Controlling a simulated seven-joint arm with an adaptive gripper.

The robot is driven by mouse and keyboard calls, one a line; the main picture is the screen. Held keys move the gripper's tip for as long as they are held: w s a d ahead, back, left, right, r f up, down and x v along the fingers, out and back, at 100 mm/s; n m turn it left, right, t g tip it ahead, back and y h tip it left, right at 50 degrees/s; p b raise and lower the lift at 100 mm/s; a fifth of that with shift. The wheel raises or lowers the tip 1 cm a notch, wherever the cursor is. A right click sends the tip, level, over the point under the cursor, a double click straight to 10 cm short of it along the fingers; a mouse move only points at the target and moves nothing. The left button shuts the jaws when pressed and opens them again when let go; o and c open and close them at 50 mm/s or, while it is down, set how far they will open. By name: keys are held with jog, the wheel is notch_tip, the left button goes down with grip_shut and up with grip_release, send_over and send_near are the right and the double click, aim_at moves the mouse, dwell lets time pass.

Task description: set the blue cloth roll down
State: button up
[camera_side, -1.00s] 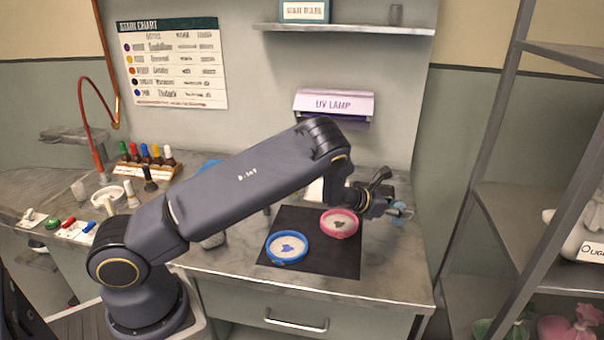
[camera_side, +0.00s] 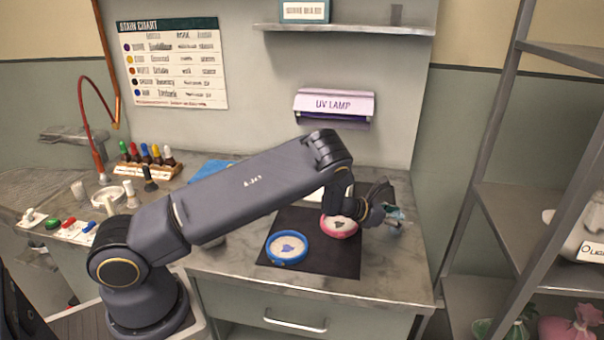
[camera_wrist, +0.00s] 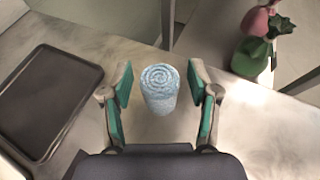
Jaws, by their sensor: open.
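The blue cloth roll (camera_wrist: 160,88) is light blue, with its spiral end facing the camera in the wrist view. It appears to stand upright on the grey counter, between my fingers. My gripper (camera_wrist: 160,95) is open, with a gap between each green pad and the roll, so the roll is not clasped. In the side view my gripper (camera_side: 394,218) is low over the right part of the counter, right of the pink hoop. Only a bit of light blue shows there; the fingers hide most of the roll.
A dark tray (camera_wrist: 48,112) lies left of the roll in the wrist view.

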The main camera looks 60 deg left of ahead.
jog(key=shift+r, duration=0.1)
jog(key=shift+s+a+r, duration=0.1)
jog(key=shift+s+r, duration=0.05)
jog(key=shift+s, duration=0.1)
jog(key=v, duration=1.1)
jog(key=s+a+r+n+g+y, duration=0.1)
jog(key=s+a+r+n+y, duration=0.2)
jog(key=r+n, duration=0.7)
jog(key=s+a+r+n+g+y, duration=0.1)
jog(key=s+r+n+y, duration=0.35)
jog(key=n, duration=0.95)
jog(key=s+d+r+n+g+h, duration=0.1)
jog(key=s+d+r+n, duration=0.1)
jog(key=s+n, duration=0.3)
jog(key=s+d+r+n+g+h, duration=0.1)
jog(key=s+n, duration=0.4)
jog(key=s, duration=0.7)
jog(key=s+d+r+n+g+h, duration=0.1)
jog(key=s+d+r+n+g, duration=0.2)
jog(key=s, duration=0.5)
jog(key=d+n, duration=0.1)
jog(key=n, duration=0.1)
jog(key=shift+s+d+r+n, duration=0.2)
jog(key=shift+d+r+n, duration=0.05)
jog(key=shift+d+n, duration=0.15)
